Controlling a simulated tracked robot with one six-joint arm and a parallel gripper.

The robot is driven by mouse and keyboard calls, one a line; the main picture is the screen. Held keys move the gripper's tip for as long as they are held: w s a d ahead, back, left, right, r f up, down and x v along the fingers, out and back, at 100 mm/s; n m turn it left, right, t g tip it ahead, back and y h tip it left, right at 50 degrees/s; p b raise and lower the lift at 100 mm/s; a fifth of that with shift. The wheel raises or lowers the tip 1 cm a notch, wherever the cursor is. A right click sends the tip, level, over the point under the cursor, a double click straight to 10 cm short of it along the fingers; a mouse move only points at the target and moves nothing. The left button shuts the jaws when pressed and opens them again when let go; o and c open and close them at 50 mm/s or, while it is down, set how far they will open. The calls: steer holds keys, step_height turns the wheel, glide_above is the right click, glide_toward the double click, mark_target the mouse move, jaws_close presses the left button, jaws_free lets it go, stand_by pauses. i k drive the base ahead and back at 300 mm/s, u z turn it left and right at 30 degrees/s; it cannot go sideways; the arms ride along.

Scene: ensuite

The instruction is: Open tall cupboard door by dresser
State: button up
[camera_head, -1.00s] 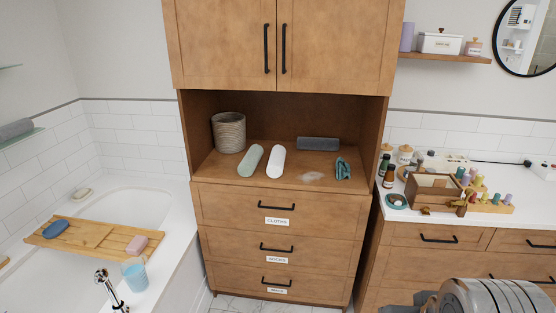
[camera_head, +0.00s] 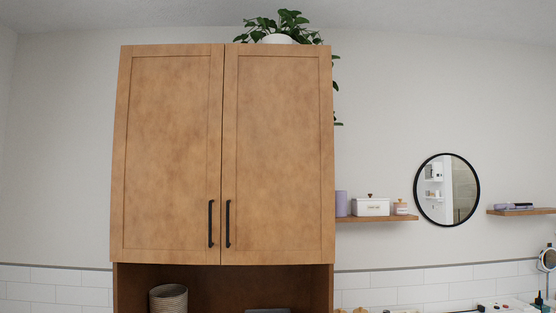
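The tall wooden cupboard has two upper doors, a left door (camera_head: 168,150) and a right door (camera_head: 279,150), both shut. Each door carries a black vertical bar handle near its lower inner edge: the left handle (camera_head: 211,223) and the right handle (camera_head: 228,223) sit close together beside the centre gap. Below the doors is an open niche (camera_head: 222,284), cut off by the bottom of the view. My gripper is not in view now.
A plant (camera_head: 280,27) trails from the cupboard's top right. A wall shelf (camera_head: 376,219) with a white box (camera_head: 371,207) and small containers adjoins its right side. A round mirror (camera_head: 447,190) hangs farther right. A woven basket (camera_head: 168,299) stands in the niche.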

mark_target(278, 191)
steer(key=k, duration=0.65)
steer(key=u, duration=0.2)
steer(key=i, duration=0.45)
steer(key=u, duration=0.6)
steer(key=i, duration=0.8)
steer(key=u, duration=0.45)
steer(key=i, duration=1)
steer(key=z, duration=0.1)
